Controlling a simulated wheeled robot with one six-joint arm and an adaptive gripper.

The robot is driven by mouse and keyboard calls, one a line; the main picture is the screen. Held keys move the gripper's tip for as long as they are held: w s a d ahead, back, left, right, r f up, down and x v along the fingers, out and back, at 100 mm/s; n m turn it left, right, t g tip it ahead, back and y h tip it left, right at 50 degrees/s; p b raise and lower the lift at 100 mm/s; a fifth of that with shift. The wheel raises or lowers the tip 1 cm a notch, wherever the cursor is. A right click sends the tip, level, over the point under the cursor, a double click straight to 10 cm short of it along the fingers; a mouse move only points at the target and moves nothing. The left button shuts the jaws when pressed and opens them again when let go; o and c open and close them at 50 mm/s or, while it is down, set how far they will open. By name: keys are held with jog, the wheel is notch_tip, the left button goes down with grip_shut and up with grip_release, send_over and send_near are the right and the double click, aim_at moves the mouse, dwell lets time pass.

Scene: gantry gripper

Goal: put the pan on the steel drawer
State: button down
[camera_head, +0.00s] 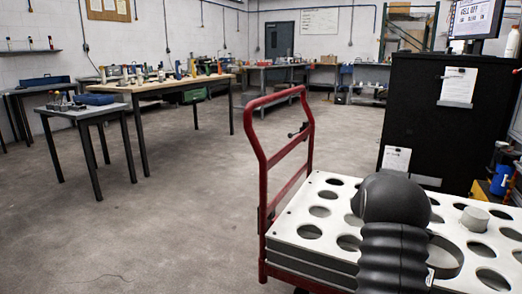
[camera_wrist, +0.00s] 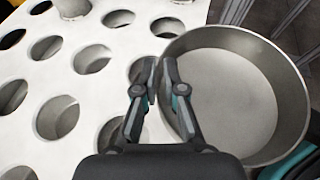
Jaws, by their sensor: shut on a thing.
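The pan (camera_wrist: 245,90) is a round, grey, shallow vessel at the right of the wrist view, its inside empty. My gripper (camera_wrist: 161,78) is at its left wall, with the fingers closed on the wall near the rim. In the head view part of the pan (camera_head: 458,264) shows beside my dark arm, over the white holed board; the arm hides the rest of it and my fingers. I cannot tell whether the pan touches the board. I cannot make out a steel drawer in either view.
The white holed board (camera_head: 325,241) lies on a cart with a red handle (camera_head: 264,165). A grey cylinder (camera_head: 475,219) stands on the board. A black cabinet (camera_head: 425,120) is behind it. Tables with tools (camera_head: 165,86) stand at the left. The floor between is clear.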

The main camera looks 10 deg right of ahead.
jog(key=w+a+f+n+t, duration=0.2)
jog(key=w+a+f, duration=0.15)
jog(key=a, duration=0.55)
jog(key=w+a+f+n+t+h, duration=0.1)
jog(key=w+a+f+n+t, duration=0.2)
jog(key=a, duration=0.5)
jog(key=w+a+f+n+t, duration=0.1)
jog(key=w+a+f+t, duration=0.15)
jog(key=w+a, duration=0.45)
jog(key=s+a+f+n+t+y, duration=0.1)
jog(key=s+a+f+n+t, duration=0.15)
jog(key=a, duration=0.65)
jog(key=s+a+f+n+t+y+p, duration=0.15)
jog(key=a+f, duration=0.25)
jog(key=a, duration=0.5)
jog(key=s+a+f+n+t+y, duration=0.1)
jog(key=s+a+f+n+t, duration=0.15)
jog(key=a, duration=0.75)
notch_tip(320, 180, up, 12)
jog(key=w+d+n+t+y, duration=0.1)
jog(key=w+n+t+y, duration=0.2)
jog(key=n+y, duration=0.3)
jog(key=shift+d+r+n+t, duration=0.25)
jog(key=shift+n+t, duration=0.1)
jog(key=shift+t, duration=0.25)
